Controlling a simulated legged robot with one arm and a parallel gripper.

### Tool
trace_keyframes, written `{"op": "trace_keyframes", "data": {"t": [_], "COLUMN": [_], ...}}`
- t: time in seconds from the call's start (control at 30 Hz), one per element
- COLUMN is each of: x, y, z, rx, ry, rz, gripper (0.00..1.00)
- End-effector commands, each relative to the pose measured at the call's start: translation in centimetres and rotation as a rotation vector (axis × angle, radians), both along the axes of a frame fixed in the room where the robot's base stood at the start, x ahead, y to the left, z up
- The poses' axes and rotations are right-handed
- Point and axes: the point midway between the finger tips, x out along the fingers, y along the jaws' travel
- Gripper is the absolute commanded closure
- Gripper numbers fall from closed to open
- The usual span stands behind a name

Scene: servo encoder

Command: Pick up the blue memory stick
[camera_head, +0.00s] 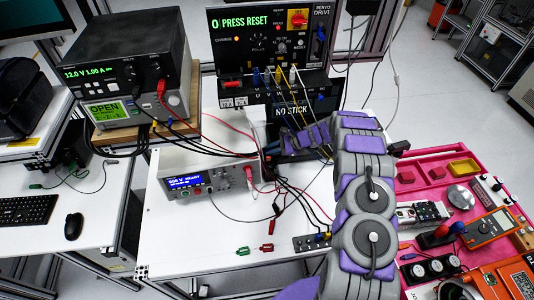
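I cannot pick out the blue memory stick for certain. A small blue piece (320,97) shows at the right of the black unit whose display reads NO STICK (291,109); it is too small to tell what it is. My grey and purple arm rises from the bottom and bends left at the top. My gripper (284,143) is at the end of it, low in front of that black unit. Its fingers are dark against dark parts and partly hidden, so their opening does not show.
The servo drive (258,40) reads PRESS RESET above the unit. Cables hang in front. A power supply (127,68) and a white bench meter (205,182) stand left. A pink tray (408,176) with tools and a multimeter (484,229) is at right. The white table's front left (185,245) is clear.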

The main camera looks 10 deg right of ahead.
Motion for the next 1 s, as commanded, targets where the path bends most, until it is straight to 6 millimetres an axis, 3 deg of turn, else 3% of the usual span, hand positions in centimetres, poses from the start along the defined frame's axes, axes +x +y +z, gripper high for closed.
{"op": "trace_keyframes", "data": {"t": [0.17,0.67,0.87,1.0], "x": [0.0,-0.1,0.0,0.0], "y": [0.0,0.0,0.0,0.0], "z": [0.0,0.3,1.9,4.1], "rx": [0.0,0.0,0.0,0.0], "ry": [0.0,0.0,-0.001,-0.004], "rz": [0.0,0.001,0.002,0.002], "gripper": [1.0,1.0,1.0,1.0]}}
